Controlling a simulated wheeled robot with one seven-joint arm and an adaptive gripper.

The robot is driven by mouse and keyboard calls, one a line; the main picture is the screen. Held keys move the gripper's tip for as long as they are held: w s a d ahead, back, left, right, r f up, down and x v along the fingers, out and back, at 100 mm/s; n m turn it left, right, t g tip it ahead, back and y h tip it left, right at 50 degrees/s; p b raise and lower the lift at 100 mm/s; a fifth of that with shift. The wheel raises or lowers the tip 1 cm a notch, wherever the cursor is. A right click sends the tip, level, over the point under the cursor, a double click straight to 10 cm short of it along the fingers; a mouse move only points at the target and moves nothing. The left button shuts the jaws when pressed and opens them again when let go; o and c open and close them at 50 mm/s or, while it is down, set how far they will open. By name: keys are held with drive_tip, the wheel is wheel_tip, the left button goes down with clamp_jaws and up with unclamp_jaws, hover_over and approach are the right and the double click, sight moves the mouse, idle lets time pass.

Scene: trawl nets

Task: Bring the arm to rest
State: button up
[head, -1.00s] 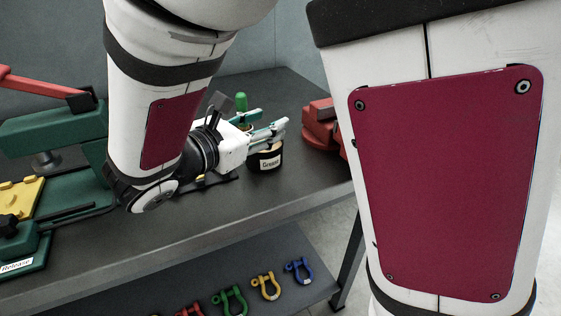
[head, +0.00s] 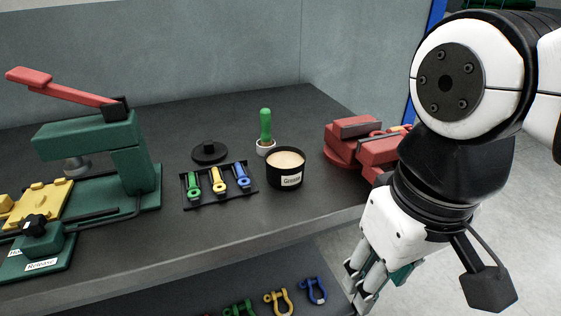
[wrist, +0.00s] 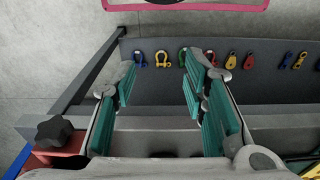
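My arm hangs folded at the right of the head view, in front of the bench's right end. My gripper (head: 364,286) points down beside the bench's front edge, near the lower shelf. In the wrist view my gripper (wrist: 160,78) has its two green-padded fingers well apart, with nothing between them. The workbench (head: 225,232) stands to the left of the arm in the head view. I cannot tell in the head view whether any finger touches the bench.
The lower shelf (head: 190,292) holds coloured shackles. Floor is clear at right.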

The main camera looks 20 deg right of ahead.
idle(0.7)
wheel_tip(320, 180, up, 20)
drive_tip(key=t+p, duration=0.3)
drive_tip(key=p, duration=1.4)
drive_tip(key=shift+a+f+p, duration=0.2)
drive_tip(key=shift+p, duration=0.2)
